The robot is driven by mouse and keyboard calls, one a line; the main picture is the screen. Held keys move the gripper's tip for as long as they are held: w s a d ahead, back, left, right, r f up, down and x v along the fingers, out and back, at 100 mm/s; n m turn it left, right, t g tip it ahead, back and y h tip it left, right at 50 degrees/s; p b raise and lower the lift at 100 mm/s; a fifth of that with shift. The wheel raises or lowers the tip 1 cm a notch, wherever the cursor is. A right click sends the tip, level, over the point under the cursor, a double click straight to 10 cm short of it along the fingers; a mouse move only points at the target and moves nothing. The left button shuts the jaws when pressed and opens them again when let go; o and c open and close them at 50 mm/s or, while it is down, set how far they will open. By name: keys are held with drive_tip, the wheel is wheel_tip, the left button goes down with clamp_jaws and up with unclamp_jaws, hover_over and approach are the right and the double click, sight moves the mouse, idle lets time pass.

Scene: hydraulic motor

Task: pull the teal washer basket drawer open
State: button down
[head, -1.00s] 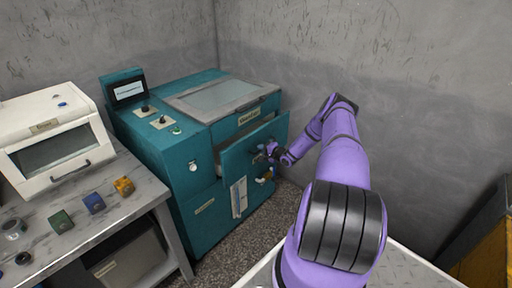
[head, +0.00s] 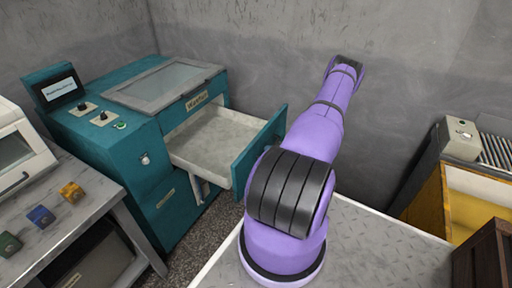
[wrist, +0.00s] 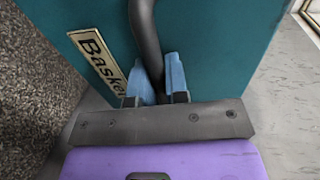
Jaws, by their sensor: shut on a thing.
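The teal washer (head: 125,160) stands against the back wall in the head view. Its basket drawer (head: 215,137) is pulled well out, with the pale, empty-looking inside showing. The teal drawer front (head: 258,150) faces right, partly hidden behind my purple arm. In the wrist view, the drawer front (wrist: 215,45) fills the upper part, with a label reading "Baske" (wrist: 98,55). My gripper (wrist: 160,82) is shut on the dark curved handle (wrist: 146,35), with a blue finger on each side of it. My gripper is hidden in the head view.
A grey table with small coloured blocks (head: 41,216) and a white machine (head: 18,150) stands at the left. A yellow bin (head: 470,195) and a roller conveyor (head: 495,150) are at the right. Speckled floor (head: 190,225) shows below the washer.

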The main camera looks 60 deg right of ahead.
drive_tip(key=shift+f+v, duration=0.15)
drive_tip(key=shift+v, duration=0.6)
drive_tip(key=shift+f+v, duration=0.15)
drive_tip(key=shift+v, duration=0.55)
drive_tip(key=shift+s, duration=0.1)
drive_tip(key=c, duration=1.1)
unclamp_jaws()
drive_tip(key=shift+c, duration=0.2)
drive_tip(key=v, duration=1)
drive_tip(key=shift+s, duration=0.4)
drive_tip(key=shift+d, duration=0.15)
